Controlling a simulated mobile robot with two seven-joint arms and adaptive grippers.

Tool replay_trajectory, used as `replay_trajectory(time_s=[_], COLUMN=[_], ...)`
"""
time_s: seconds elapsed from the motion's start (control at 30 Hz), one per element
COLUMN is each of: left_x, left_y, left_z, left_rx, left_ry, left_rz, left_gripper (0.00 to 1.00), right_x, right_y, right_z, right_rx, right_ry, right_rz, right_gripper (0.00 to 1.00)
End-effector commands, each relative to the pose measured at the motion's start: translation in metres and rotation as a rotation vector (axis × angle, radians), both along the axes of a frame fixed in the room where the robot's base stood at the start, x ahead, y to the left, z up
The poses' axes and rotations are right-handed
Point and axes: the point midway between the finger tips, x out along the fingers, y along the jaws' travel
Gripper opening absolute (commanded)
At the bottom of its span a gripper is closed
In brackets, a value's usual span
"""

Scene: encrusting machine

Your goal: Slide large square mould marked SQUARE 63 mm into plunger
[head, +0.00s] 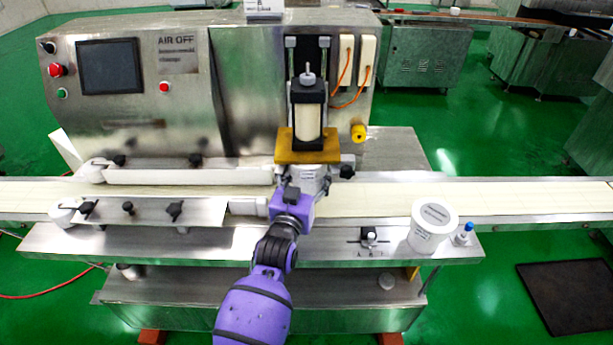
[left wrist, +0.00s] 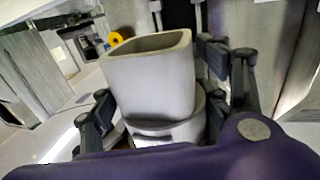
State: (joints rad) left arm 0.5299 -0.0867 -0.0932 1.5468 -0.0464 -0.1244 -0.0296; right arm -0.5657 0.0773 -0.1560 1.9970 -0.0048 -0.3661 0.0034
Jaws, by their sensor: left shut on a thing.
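My left gripper (head: 310,189) reaches the machine from the front and is shut on the large square mould (left wrist: 150,85). In the left wrist view the mould is pale grey, with a rounded-square open mouth and a round lower part, between the two dark fingers (left wrist: 165,115). In the head view only a little of the mould (head: 312,172) shows, just below the brown plate (head: 307,147). The plunger (head: 309,100), black and cream with a metal rod on top, stands above that plate. No marking on the mould is readable. My right gripper is out of view.
The conveyor belt (head: 420,200) runs left and right past the mould. A white tub (head: 432,228) and a small blue-topped bottle (head: 464,235) stand at the right front. A yellow knob (head: 358,132) sticks out right of the plunger. White rollers and a guide plate (head: 150,211) lie at left.

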Motion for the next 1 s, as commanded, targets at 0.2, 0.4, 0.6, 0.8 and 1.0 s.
replay_trajectory(time_s=[0.2,0.4,0.6,0.8,1.0], left_x=[0.004,0.004,0.006,0.01,0.014], left_y=[0.0,0.0,0.0,0.0,0.0], left_z=[0.002,0.002,0.002,0.001,0.002], left_rx=[-0.001,-0.001,-0.001,-0.001,-0.001], left_ry=[-0.004,-0.004,-0.004,-0.003,-0.003], left_rz=[0.0,0.0,-0.001,-0.001,-0.001], left_gripper=[0.33,0.33,0.33,0.33,0.33], right_x=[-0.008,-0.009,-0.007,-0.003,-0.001], right_y=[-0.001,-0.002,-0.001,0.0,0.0], right_z=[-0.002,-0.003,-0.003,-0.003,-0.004], right_rx=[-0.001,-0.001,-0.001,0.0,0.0], right_ry=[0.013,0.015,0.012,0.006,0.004], right_rz=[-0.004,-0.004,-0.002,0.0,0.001], right_gripper=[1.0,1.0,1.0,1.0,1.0])
